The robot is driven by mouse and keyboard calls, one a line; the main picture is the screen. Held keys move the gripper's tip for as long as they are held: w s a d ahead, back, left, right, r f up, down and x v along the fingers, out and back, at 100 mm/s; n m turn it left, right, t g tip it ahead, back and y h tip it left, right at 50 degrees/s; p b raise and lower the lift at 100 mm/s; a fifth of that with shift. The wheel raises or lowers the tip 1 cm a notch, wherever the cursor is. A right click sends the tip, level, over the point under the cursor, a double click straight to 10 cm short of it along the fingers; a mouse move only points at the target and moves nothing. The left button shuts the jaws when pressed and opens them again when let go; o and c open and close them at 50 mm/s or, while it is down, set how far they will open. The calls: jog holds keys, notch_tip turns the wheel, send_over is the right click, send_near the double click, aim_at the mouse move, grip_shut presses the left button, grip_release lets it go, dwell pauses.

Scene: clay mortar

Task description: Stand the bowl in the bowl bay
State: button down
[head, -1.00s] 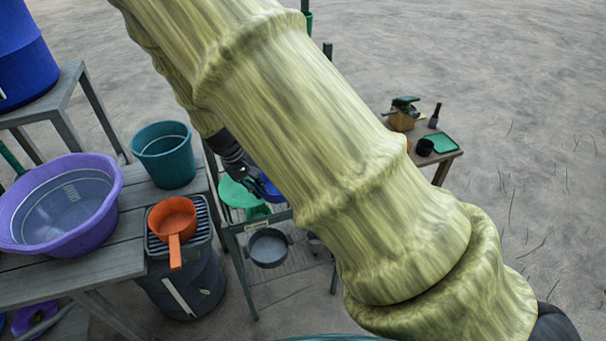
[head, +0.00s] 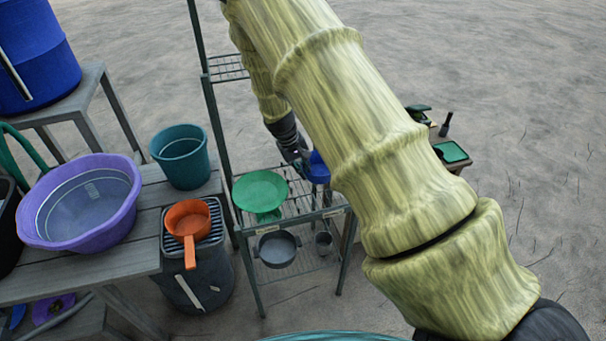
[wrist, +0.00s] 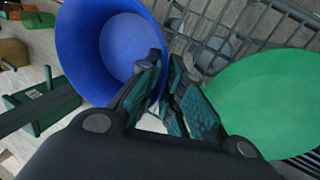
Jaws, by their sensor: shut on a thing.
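A blue bowl (wrist: 112,40) is in my gripper (wrist: 168,62). In the wrist view one side of its rim is between the fingers, and its inside faces the camera. In the head view the blue bowl (head: 319,168) is partly hidden by my arm, and my gripper (head: 297,156) is beside it. They are over the right part of a metal rack (head: 298,205). I cannot tell whether the bowl touches the shelf. A green dish (head: 260,188) is on the left of the same shelf; it also shows in the wrist view (wrist: 268,100), right of the fingers. No bay label is readable.
A grey pan (head: 277,249) and a small grey cup (head: 324,243) are on the lower shelf. The rack's tall left post (head: 213,120) rises near my arm. A wooden table (head: 125,225) with a purple basin (head: 82,203) and teal bucket (head: 181,157) stands left.

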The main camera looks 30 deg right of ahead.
jog(key=shift+f+p, duration=0.9)
jog(key=shift+f, duration=0.75)
jog(key=shift+f, duration=0.2)
jog(key=c, duration=1.6)
grip_release()
jog(key=shift+o, duration=0.2)
jog(key=shift+r, duration=0.1)
jog(key=b+v, duration=0.4)
jog(key=v, duration=0.8)
jog(key=shift+r, duration=0.1)
